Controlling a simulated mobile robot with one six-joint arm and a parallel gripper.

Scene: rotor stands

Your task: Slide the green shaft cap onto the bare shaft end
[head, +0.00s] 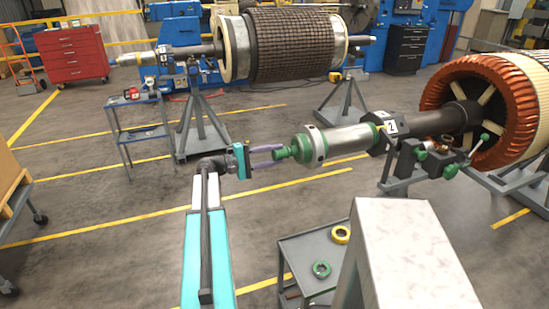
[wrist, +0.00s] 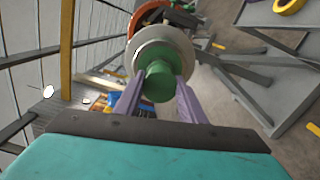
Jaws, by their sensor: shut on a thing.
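The green shaft cap (head: 302,146) has a narrow knob at its near end and a wider round body. My gripper (head: 268,154) is shut on the knob, a purple finger on each side. The silver shaft (head: 348,139) sticks out leftward from the rotor on the stand labelled 2. The cap is in line with the shaft and appears to meet its end. I cannot tell how far the cap is over it.
The orange-wound rotor (head: 462,120) lies at right, with a green-knobbed clamp (head: 437,158) below its shaft. A grey cart (head: 300,248) carries a yellow ring (head: 341,234) and a green ring (head: 321,269). A pale box-like block (head: 415,255) stands in front. Another rotor (head: 295,43) stands behind.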

